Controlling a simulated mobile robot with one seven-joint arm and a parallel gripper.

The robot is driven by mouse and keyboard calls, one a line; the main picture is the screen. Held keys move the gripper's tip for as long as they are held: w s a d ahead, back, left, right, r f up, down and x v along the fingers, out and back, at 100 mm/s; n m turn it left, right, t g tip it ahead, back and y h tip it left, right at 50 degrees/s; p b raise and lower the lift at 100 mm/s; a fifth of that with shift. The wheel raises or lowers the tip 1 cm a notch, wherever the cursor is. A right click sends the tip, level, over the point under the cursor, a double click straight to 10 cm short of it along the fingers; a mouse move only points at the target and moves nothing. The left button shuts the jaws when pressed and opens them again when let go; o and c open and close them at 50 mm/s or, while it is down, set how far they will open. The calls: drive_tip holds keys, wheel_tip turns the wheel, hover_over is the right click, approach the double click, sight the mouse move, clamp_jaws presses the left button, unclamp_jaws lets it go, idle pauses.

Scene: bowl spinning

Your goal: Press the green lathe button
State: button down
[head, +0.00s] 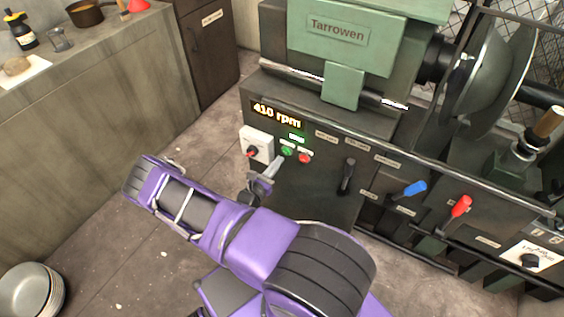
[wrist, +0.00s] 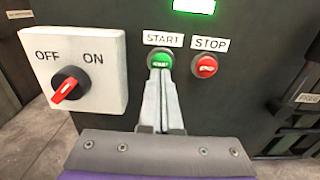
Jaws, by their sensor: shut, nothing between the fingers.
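The green lathe button (wrist: 161,57) is on the dark front panel, under a START label, in the wrist view. It also shows small in the head view (head: 287,151). My gripper (wrist: 160,73) is shut and empty, its fingertips together at the lower edge of the green button and covering part of it. I cannot tell whether they touch it. In the head view my gripper (head: 279,160) points at the panel just below the button. The red STOP button (wrist: 205,66) sits to the right of the green one.
A white OFF/ON box (wrist: 88,75) with a red-marked knob is left of the buttons. The display (head: 276,116) reads 410 rpm, and a green lamp (wrist: 194,6) is lit. A black lever (head: 346,176), a blue handle (head: 415,189) and a red handle (head: 461,206) stick out farther right.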

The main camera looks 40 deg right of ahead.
drive_tip(key=v, duration=1.1)
drive_tip(key=shift+p, duration=0.3)
drive_tip(key=shift+w+f, duration=0.1)
